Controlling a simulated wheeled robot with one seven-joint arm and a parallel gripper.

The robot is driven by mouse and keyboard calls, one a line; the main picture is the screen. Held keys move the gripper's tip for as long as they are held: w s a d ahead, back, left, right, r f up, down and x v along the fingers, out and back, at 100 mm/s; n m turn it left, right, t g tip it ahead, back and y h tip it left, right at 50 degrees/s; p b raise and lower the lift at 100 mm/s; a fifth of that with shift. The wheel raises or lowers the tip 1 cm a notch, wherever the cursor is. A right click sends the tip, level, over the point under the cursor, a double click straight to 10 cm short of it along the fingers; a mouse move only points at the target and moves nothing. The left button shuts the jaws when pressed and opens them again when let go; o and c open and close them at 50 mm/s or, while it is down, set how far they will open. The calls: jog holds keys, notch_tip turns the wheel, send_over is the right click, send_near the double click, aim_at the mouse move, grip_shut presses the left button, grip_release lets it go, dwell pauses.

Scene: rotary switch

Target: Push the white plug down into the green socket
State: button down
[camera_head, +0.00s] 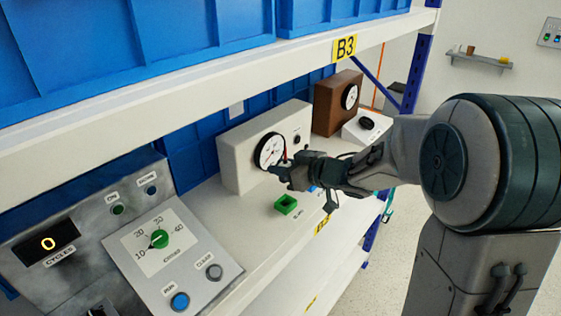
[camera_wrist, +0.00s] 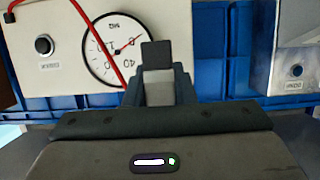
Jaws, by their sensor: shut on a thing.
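The green socket (camera_head: 286,204) is a small open-topped block on the white shelf in the head view, below and just right of my gripper (camera_head: 278,172). My gripper is shut, held above the shelf in front of the white gauge box. In the wrist view my gripper (camera_wrist: 157,75) shows at the centre, with a pale piece between its dark fingers, taken as the white plug (camera_wrist: 158,82). Most of the plug is hidden by the fingers.
The white gauge box (camera_head: 238,155) stands behind the gripper, with a brown gauge box (camera_head: 328,105) farther right. A grey control panel (camera_head: 185,265) with a green knob is at the left. A shelf beam (camera_head: 300,55) crosses above. The shelf around the socket is mostly clear.

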jog(key=shift+s+d+r+p, duration=0.15)
jog(key=shift+r+p, duration=0.05)
jog(key=shift+p, duration=0.15)
notch_tip(320, 180, down, 6)
jog(key=b, duration=0.4)
jog(key=shift+f, duration=0.2)
jog(key=shift+p, duration=0.5)
dwell(1.3)
jog(key=shift+f+b, duration=1.1)
jog(key=shift+f, duration=0.55)
jog(key=c, duration=1.1)
grip_release()
